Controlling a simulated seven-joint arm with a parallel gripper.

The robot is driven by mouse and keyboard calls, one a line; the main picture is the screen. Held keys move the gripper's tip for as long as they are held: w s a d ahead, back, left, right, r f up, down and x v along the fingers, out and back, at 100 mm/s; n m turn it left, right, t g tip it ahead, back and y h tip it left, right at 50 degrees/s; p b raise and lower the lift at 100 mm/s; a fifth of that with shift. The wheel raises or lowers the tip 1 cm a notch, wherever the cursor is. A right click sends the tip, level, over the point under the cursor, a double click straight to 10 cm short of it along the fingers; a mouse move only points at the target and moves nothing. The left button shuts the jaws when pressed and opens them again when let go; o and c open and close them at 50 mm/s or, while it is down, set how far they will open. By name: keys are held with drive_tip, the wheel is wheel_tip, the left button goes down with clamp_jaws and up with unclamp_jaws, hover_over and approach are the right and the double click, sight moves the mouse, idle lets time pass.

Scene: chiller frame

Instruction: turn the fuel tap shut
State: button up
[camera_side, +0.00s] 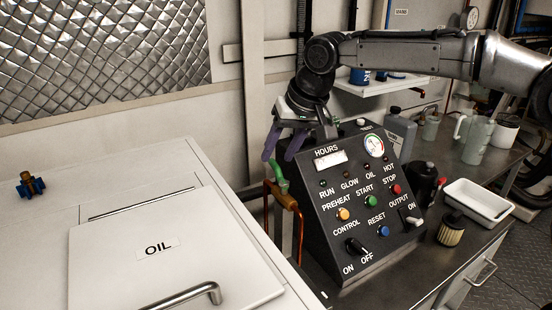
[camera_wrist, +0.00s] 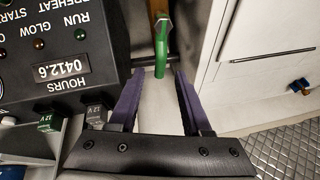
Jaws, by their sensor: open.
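The fuel tap appears to be the green-handled tap (camera_side: 279,176) on the copper pipe, left of the control panel. My gripper (camera_side: 280,155) is just above it, pointing down, with its purple fingers apart. In the wrist view the green handle (camera_wrist: 161,52) lies just beyond the gap between the fingertips (camera_wrist: 159,76), roughly in line with its middle. The fingers are empty, and no contact with the handle shows. The tap's body is partly hidden under the handle.
The sloped control panel (camera_side: 330,170) stands close on the right of my gripper. The white cabinet with the OIL lid (camera_side: 190,215) is on the left. A blue-handled brass valve (camera_side: 30,185) sits on its top. A white tray (camera_side: 478,200) lies on the bench.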

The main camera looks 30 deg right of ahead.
drive_tip(key=shift+x, duration=1.35)
clamp_jaws()
idle(0.5)
